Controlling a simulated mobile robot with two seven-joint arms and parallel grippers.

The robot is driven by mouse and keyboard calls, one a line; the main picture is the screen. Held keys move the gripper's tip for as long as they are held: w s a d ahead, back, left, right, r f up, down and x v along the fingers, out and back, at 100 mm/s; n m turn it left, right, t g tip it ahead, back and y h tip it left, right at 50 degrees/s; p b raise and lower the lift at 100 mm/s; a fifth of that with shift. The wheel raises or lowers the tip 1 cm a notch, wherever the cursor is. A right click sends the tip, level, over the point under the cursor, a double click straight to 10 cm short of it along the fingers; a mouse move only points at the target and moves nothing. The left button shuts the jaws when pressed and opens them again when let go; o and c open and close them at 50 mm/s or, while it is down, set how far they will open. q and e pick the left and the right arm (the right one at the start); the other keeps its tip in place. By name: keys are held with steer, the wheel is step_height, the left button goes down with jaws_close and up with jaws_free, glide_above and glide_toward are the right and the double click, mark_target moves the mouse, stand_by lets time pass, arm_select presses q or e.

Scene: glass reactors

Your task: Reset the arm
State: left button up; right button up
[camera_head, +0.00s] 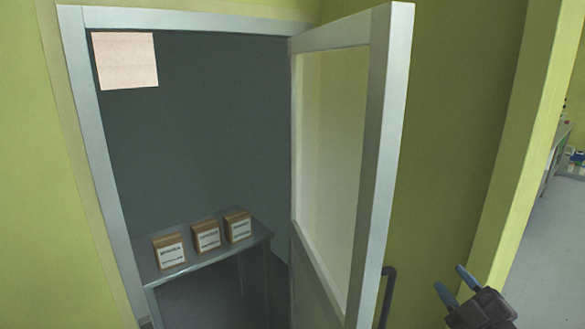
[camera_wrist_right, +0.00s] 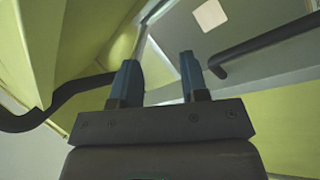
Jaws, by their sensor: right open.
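My right gripper (camera_head: 456,284) shows at the lower right of the head view, with blue fingertips apart and nothing between them. It is in front of the green wall, to the right of the open door (camera_head: 381,165). In the right wrist view the two blue fingers (camera_wrist_right: 160,80) stand apart and empty. A dark door handle (camera_head: 388,290) is at the door's lower right edge, left of the gripper and apart from it in the head view. My left gripper is in neither view.
Through the doorway, a grey table (camera_head: 220,260) bears three labelled boxes (camera_head: 206,236). A pale square (camera_head: 125,60) is at the opening's upper left. A green wall edge (camera_head: 524,150) stands at right, with open floor (camera_head: 550,250) beyond.

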steer(key=s+f+m+g+h, duration=0.25)
steer(key=s+f+m, duration=0.25)
steer(key=f, duration=0.5)
steer(key=s+f+m+g+h, duration=0.2)
steer(key=s+f+m+g, duration=0.15)
steer(key=f, duration=0.65)
steer(key=s+a+f+m+g, duration=0.1)
steer(key=s+f+m, duration=0.1)
steer(key=s+f, duration=0.3)
steer(key=s+a+f+m+g, duration=0.1)
steer(key=s+f, duration=0.4)
steer(key=s, duration=0.5)
steer(key=shift+a+f+m+g+h, duration=0.15)
steer(key=shift+f+m+g+h, duration=0.05)
steer(key=shift+m+g+h, duration=0.4)
